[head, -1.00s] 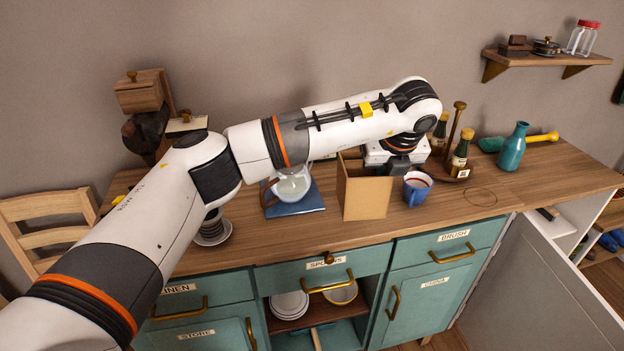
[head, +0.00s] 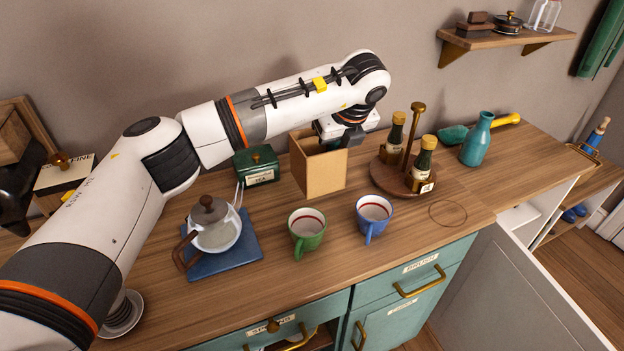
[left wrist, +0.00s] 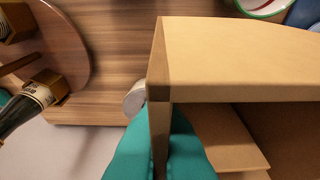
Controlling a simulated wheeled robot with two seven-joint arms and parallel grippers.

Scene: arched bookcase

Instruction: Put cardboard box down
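The cardboard box (head: 320,175) is tan and open-topped. It is upright over the back of the wooden counter, between the green tea tin and the round bottle tray. I cannot tell for sure whether its base touches the counter. My left gripper (head: 342,143) is at the box's upper right rim, with its fingertips mostly hidden in the head view. In the left wrist view, teal fingers (left wrist: 163,150) lie on both sides of one wall of the box (left wrist: 235,65), pinching it. My right gripper is not in view.
A green mug (head: 307,230) and a blue mug (head: 373,215) stand in front of the box. The green tin (head: 257,167) is close on its left, the bottle tray (head: 385,181) close on its right. A glass teapot (head: 214,228) sits on a blue mat. The counter's right front (head: 480,195) is clear.

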